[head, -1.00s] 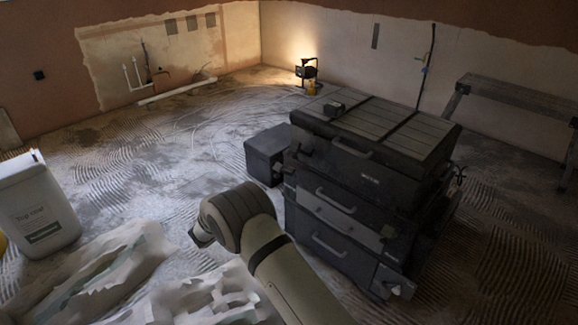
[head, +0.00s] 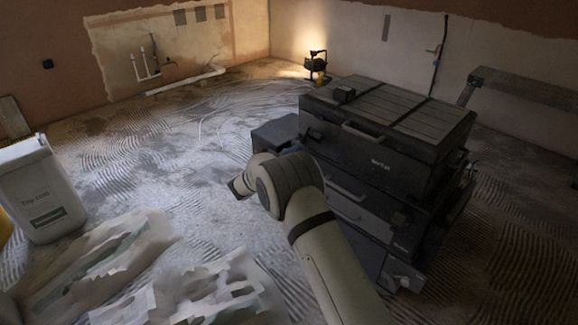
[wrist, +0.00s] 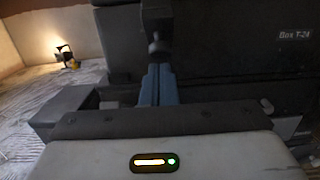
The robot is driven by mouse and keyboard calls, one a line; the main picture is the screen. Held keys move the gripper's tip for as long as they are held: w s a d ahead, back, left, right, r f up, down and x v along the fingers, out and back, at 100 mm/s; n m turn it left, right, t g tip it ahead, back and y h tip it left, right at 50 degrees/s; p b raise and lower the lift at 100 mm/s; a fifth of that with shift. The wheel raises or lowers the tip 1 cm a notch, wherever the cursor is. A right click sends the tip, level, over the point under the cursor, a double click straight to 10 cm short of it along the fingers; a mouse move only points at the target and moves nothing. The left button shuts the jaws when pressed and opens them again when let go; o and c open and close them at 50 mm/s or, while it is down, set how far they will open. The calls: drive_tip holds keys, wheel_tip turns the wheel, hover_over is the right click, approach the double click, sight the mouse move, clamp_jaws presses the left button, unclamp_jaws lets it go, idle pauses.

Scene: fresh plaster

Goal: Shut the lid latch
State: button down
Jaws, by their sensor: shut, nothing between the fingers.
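The dark toolbox (head: 372,158) with a slatted lid (head: 405,105) is the top of a stack in the head view. The lid lies down on it. In the wrist view its dark wall (wrist: 235,55) fills the upper part, lettered "Box T-24". A dark upright piece with a rounded knob (wrist: 157,46), which looks like the latch, stands out from this wall. My gripper (wrist: 159,72) has its blue fingers shut and empty just below the knob. I cannot tell whether they touch it. In the head view my arm hides most of the gripper.
Lower drawers (head: 352,213) with handles stand under the toolbox. A dark box (head: 272,138) stands left of the stack. A lit work lamp (head: 316,66) is behind. The floor at centre left is clear.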

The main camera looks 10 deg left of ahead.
drive_tip(key=shift+w+d+r, duration=0.1)
drive_tip(key=shift+w+r, duration=0.05)
drive_tip(key=shift+r, duration=0.1)
